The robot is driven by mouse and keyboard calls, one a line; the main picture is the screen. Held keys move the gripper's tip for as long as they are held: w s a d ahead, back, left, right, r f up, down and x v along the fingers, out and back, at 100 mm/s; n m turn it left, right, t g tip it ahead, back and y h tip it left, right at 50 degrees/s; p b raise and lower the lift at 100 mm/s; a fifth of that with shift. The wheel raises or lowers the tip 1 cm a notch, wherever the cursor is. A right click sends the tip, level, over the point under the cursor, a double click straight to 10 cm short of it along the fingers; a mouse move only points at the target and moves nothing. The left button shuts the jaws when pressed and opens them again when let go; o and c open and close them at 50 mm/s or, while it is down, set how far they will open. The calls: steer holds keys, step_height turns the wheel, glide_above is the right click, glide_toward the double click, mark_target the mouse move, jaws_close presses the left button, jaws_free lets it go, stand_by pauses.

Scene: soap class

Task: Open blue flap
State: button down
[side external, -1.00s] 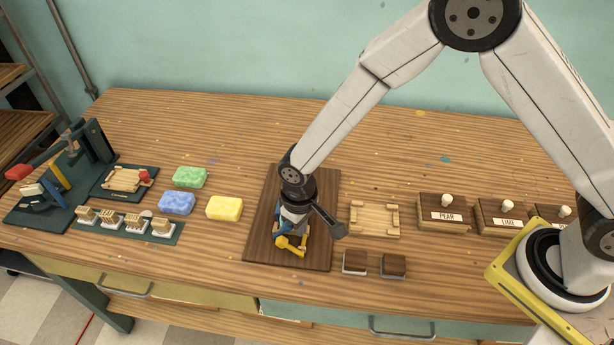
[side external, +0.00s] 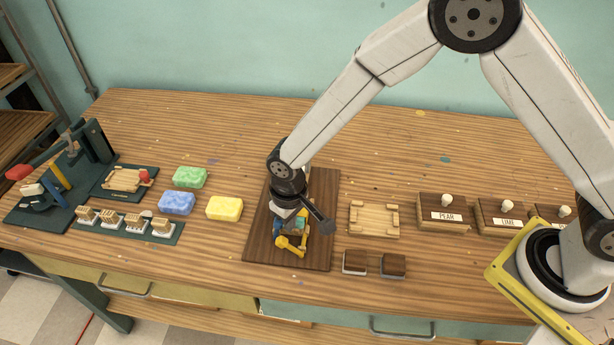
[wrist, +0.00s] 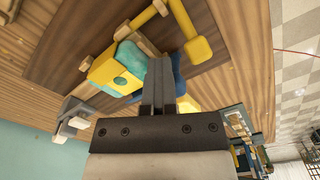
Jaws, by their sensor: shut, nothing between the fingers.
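A small fixture with a yellow lever (side external: 292,247) stands on the dark brown board (side external: 263,250). In the wrist view the lever (wrist: 188,30) is at the top, and a yellow block with a hole (wrist: 118,76) sits left of my fingers with teal material (wrist: 130,52) around it. A blue piece (wrist: 178,76), likely the flap, shows just right of my fingers and is partly hidden by them; I cannot tell its angle or whether I touch it. My gripper (wrist: 158,62) is shut and empty, pointing down into the fixture. In the side view the arm hides much of it.
Green (side external: 190,177), blue (side external: 177,202) and yellow (side external: 224,208) soaps lie left of the board. An empty wooden tray (side external: 374,220) and two small dark blocks (side external: 393,265) lie to the right, with labelled boxes (side external: 443,212) beyond. The back of the table is clear.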

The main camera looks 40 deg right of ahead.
steer(key=shift+w+a+f, duration=0.45)
steer(key=shift+w+a, duration=0.05)
stand_by(1.4)
steer(key=shift+w+a, duration=0.15)
steer(key=shift+w, duration=0.05)
steer(key=shift+w+a, duration=0.1)
steer(key=shift+r, duration=0.15)
steer(key=shift+s+d+r, duration=0.15)
steer(key=shift+r, duration=1.6)
steer(key=shift+s+d+r, duration=0.1)
steer(key=shift+r, duration=1.65)
